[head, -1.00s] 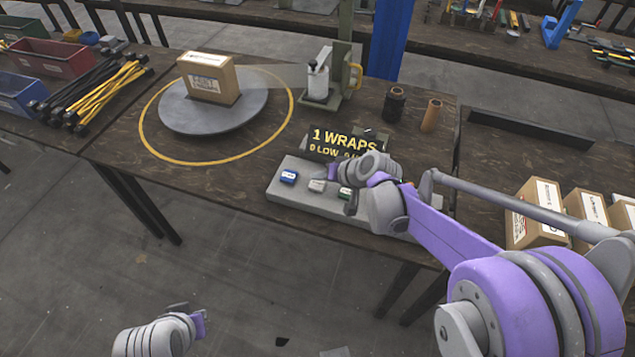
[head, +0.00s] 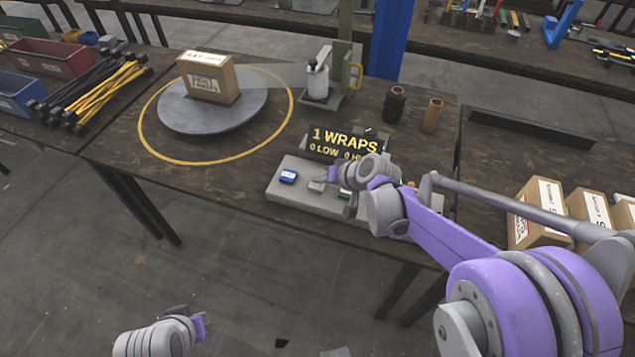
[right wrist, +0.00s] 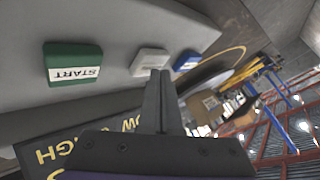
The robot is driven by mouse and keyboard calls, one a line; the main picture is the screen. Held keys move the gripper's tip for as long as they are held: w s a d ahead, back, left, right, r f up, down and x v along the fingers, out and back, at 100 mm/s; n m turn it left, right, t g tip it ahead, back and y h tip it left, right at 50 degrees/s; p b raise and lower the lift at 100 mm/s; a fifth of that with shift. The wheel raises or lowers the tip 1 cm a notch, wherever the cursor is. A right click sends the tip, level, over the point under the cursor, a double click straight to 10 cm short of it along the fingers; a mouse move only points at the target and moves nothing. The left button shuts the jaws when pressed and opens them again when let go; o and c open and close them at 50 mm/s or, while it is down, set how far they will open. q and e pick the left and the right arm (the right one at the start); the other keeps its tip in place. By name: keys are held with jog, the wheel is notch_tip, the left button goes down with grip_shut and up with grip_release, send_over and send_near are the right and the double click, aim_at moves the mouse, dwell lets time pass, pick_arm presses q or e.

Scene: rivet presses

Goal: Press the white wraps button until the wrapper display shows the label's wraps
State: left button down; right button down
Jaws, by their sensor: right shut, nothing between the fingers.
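The wrapper display (head: 341,142) reads "1 WRAPS", with "0 LOW" and a partly hidden "HIGH" below. In front of it, the grey button panel (head: 290,192) carries a blue button (head: 288,176), the white button (head: 317,186) and a green START button (right wrist: 73,63). My right gripper (head: 328,177) is shut and empty, its tips at the white button. In the right wrist view the fingertips (right wrist: 158,74) overlap the near edge of the white button (right wrist: 150,61); contact is unclear. My left gripper (head: 190,315) is low over the floor; its jaws are unclear.
A labelled carton (head: 208,78) sits on the round turntable (head: 213,121) inside a yellow ring; its label is too small to read. A film roll post (head: 318,78) stands behind. Dark and brown spools (head: 394,105) stand to the right, and more cartons (head: 538,213) at far right.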

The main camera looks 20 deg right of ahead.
aim_at(320, 186)
jog(key=shift+f, duration=0.35)
jog(key=shift+r, duration=0.1)
dwell(0.4)
jog(key=shift+r+p, duration=0.55)
jog(key=shift+r, duration=0.35)
jog(key=shift+r, duration=0.1)
notch_tip(320, 186, up, 5)
jog(key=p, duration=0.3)
jog(key=shift+p, duration=0.35)
